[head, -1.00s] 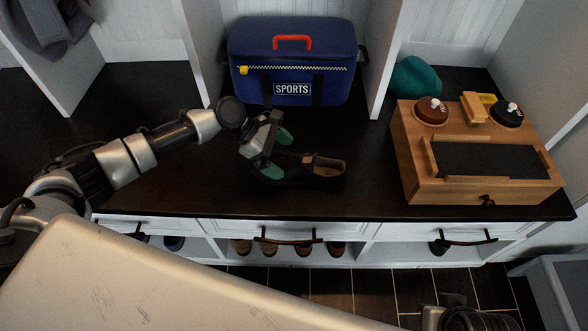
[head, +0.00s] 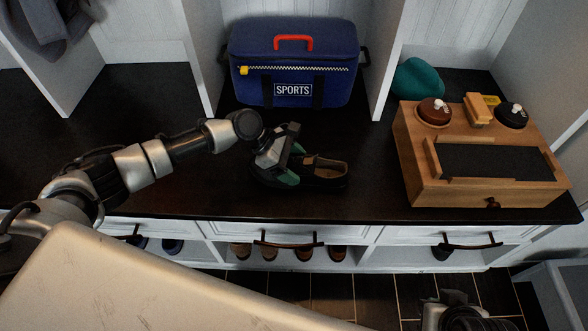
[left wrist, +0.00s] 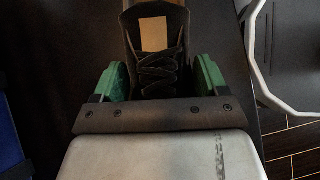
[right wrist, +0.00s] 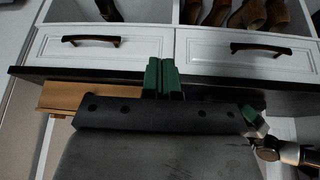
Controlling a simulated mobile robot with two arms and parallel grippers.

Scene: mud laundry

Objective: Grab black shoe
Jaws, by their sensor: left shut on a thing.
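The black shoe (head: 322,174) lies on the dark bench top with its tan-lined opening to the right. Its laces and tan tongue label show in the left wrist view (left wrist: 157,62). My left gripper (head: 284,166) is shut on the toe half of the shoe, one green pad against each side. The pads hide part of the toe in the head view. The shoe looks still at bench height. My right gripper (right wrist: 164,75) is shut and empty, its green pads together, below the bench edge and in front of the drawers.
A blue sports bag (head: 293,65) stands behind the shoe. A wooden box (head: 480,188) with a dark tray and knobs stands to the right, a teal cap (head: 417,79) behind it. Bare bench (head: 200,190) lies left of the shoe. Several shoes (head: 303,254) sit in cubbies below.

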